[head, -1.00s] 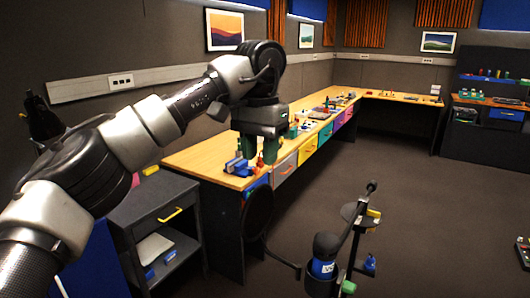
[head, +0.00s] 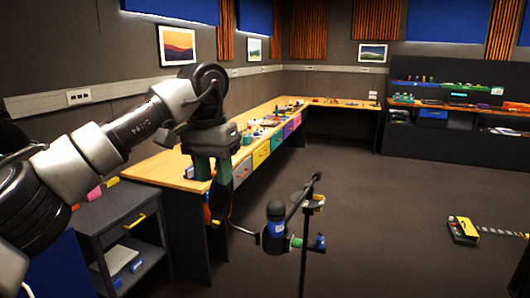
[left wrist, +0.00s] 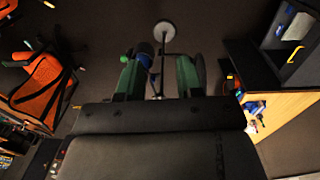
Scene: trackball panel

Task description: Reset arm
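My left arm (head: 97,146) comes in from the left in the head view, bent at the elbow, with its forearm hanging down. My left gripper (head: 212,185) points down in front of the wooden bench. In the left wrist view its two green fingers (left wrist: 158,78) stand apart with nothing held between them. A dark stand with a pole (head: 306,225) shows beyond the fingers in that view, farther off. My right gripper is in neither view.
A long wooden bench (head: 150,173) with coloured drawers runs along the left wall. A dark cabinet (head: 112,215) with a yellow handle stands at the lower left. A yellow and black device (head: 462,230) lies on the floor at right.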

